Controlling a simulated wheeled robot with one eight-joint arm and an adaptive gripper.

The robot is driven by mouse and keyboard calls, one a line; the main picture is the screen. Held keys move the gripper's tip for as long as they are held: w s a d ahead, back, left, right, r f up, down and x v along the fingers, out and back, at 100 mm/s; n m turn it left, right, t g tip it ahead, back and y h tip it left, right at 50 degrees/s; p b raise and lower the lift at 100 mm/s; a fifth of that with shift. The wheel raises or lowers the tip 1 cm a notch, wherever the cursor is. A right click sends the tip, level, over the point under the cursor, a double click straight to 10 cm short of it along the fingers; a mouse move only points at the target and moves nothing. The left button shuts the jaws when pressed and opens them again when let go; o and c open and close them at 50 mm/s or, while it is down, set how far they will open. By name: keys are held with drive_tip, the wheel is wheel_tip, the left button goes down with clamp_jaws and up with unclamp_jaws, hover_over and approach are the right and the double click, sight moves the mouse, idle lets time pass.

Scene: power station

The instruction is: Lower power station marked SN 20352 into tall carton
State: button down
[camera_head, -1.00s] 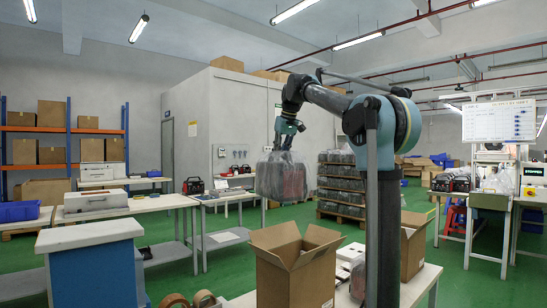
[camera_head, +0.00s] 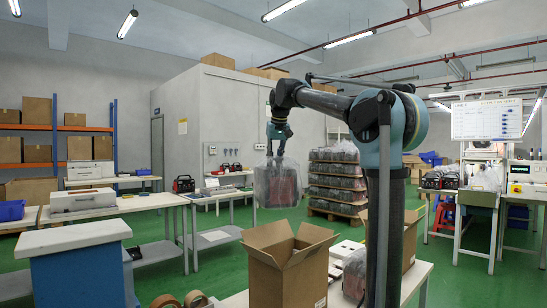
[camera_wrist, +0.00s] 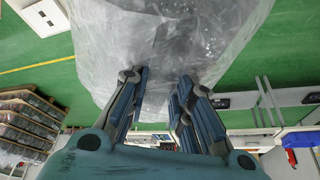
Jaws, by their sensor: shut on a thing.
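A dark and reddish power station in a clear plastic bag (camera_head: 276,185) hangs from my gripper (camera_head: 275,152). It hangs nearly upright, above and slightly left of an open brown carton (camera_head: 290,275), clear of its raised flaps. In the wrist view my gripper (camera_wrist: 163,78) has both fingers pinching the gathered plastic of the bag (camera_wrist: 160,40), which fills the top middle. No serial number is legible. The open carton stands on the white table; its inside is mostly hidden. A second brown carton (camera_head: 410,242) stands behind my arm, partly hidden.
The white table (camera_head: 415,284) also bears small white items and another bagged thing (camera_head: 354,270), partly behind my arm. Tape rolls (camera_head: 196,299) lie left of the carton. A pallet of bagged units (camera_head: 333,182) stands behind. A blue and white cabinet (camera_head: 80,270) is at left.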

sight(289, 180)
drive_tip(key=d+f+m, duration=0.1)
drive_tip(key=m, duration=0.1)
drive_tip(key=f+m+h, duration=0.1)
drive_tip(key=f+m, duration=0.1)
drive_tip(key=s+d+f+m+h, duration=0.1)
drive_tip(key=f+m, duration=0.1)
drive_tip(key=shift+d, duration=0.35)
drive_tip(key=d+f+m+h, duration=0.1)
drive_tip(key=m, duration=0.1)
drive_tip(key=s+d+f+m, duration=0.1)
drive_tip(key=m, duration=0.1)
drive_tip(key=d+f+m+g+h, duration=0.1)
drive_tip(key=f+m, duration=0.1)
drive_tip(key=shift+s+m+h, duration=0.15)
drive_tip(key=shift+m+h, duration=0.15)
wheel_tip(289, 180, down, 35)
idle(2.8)
drive_tip(key=shift+f, duration=0.1)
drive_tip(key=c, duration=1.3)
unclamp_jaws()
drive_tip(key=shift+c, duration=0.2)
